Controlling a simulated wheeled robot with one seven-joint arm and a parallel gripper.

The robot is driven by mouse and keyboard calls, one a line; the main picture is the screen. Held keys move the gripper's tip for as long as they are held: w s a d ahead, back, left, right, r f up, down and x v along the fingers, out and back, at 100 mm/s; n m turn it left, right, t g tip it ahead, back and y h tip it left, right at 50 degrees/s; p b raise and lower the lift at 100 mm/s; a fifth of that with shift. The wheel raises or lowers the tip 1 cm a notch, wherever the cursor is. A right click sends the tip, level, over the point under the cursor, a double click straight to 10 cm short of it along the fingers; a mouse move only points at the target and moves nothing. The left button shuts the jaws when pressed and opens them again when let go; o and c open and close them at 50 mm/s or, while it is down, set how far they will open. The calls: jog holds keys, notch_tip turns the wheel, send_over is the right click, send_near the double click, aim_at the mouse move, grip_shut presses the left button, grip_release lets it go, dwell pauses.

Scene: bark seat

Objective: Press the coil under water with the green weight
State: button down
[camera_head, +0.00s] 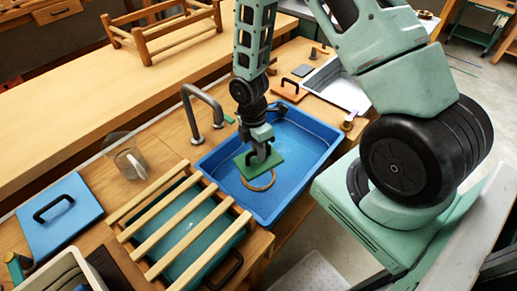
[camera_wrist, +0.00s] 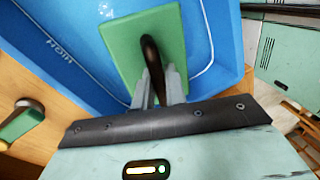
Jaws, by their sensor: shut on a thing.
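The green weight (camera_head: 273,163) is a flat square plate with a dark arched handle. My gripper (camera_head: 259,150) is shut on that handle and holds the plate inside the blue tub (camera_head: 213,168). In the wrist view, the fingers (camera_wrist: 159,84) close around the handle, and the plate (camera_wrist: 120,45) covers part of the tub floor (camera_wrist: 85,62). The coil (camera_head: 262,186), a tan ring, shows just in front of and below the plate in the head view; the plate hides its far part. I cannot tell whether plate and coil touch. The coil is not visible in the wrist view.
A grey tap (camera_head: 205,105) arches beside the tub's left rim. A slatted wooden rack (camera_head: 180,232) over a teal basin stands at the front left. A glass jar (camera_head: 128,160) and a blue board with a black handle (camera_head: 58,215) lie further left. A white tray (camera_head: 340,88) is behind right.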

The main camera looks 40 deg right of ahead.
jog(key=shift+f+b, duration=4.65)
jog(key=shift+f, duration=2.4)
jog(key=c, duration=0.9)
grip_release()
jog(key=shift+r, duration=0.15)
notch_tip(320, 180, up, 17)
jog(key=p, duration=1.4)
jog(key=shift+p, duration=0.35)
